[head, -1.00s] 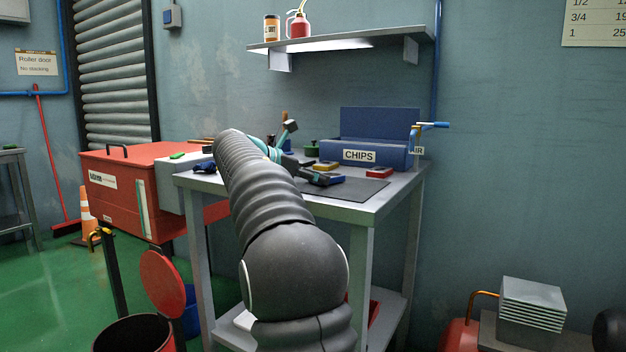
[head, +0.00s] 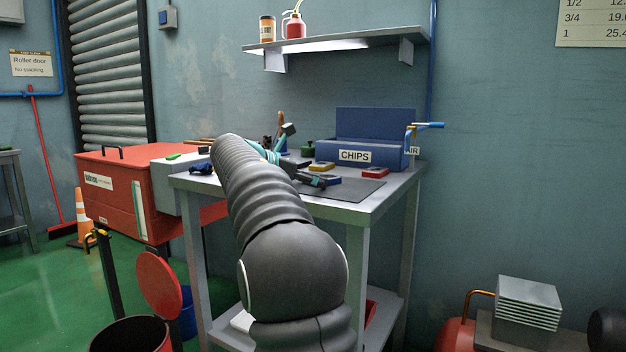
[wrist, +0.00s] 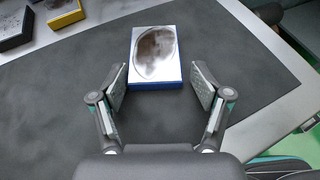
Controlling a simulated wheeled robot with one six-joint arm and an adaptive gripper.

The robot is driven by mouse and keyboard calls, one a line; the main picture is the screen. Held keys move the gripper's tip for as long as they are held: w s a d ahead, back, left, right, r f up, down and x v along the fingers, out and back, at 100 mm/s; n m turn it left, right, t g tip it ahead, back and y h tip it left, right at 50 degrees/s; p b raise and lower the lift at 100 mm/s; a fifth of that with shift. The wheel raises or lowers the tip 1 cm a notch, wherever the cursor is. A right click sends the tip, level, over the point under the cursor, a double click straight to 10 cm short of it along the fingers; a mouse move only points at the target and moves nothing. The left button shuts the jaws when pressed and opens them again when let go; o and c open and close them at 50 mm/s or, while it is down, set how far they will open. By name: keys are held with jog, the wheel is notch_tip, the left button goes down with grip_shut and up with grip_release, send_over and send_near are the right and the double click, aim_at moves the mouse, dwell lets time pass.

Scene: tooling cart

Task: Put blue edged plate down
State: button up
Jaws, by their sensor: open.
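The blue edged plate (wrist: 155,55) lies flat on the dark mat (wrist: 70,110) in the wrist view. Its top is shiny grey with a dark blotchy patch, and its blue side shows along the near edge. My gripper (wrist: 160,82) is open, with one finger to each side of the plate's near end and a gap on both sides. In the head view my gripper (head: 316,180) is low over the mat on the grey bench, and the plate (head: 331,180) shows only as a small blue edge beside it.
A yellow edged plate (wrist: 62,12) lies to the far left in the wrist view. A red edged block (head: 375,172) and the blue CHIPS bin (head: 355,155) stand behind on the bench (head: 345,208). The mat's right part is clear.

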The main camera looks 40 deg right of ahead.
jog(key=shift+w+a+f, duration=0.15)
jog(key=shift+w+a, duration=0.2)
jog(key=shift+w, duration=0.15)
jog(key=r+p+v, duration=0.1)
jog(key=p+v, duration=0.1)
jog(key=v, duration=1)
jog(key=shift+s+d+p, duration=0.15)
jog(key=shift+s+p, duration=0.05)
jog(key=shift+p, duration=0.1)
jog(key=s+a+f+m+t+y, duration=0.3)
jog(key=s+a+f+m+y, duration=0.3)
jog(key=s+f, duration=0.8)
jog(key=s+a+f+m+t+y, duration=0.2)
jog(key=s+a+f+m+y, duration=0.5)
jog(key=s+a+f+m, duration=0.4)
jog(key=s+a+f, duration=0.2)
jog(key=s+a, duration=0.4)
jog(key=shift+s+f+m+t+y, duration=0.25)
jog(key=shift+f+m+t+y, duration=0.05)
jog(key=shift+f+m+t, duration=0.1)
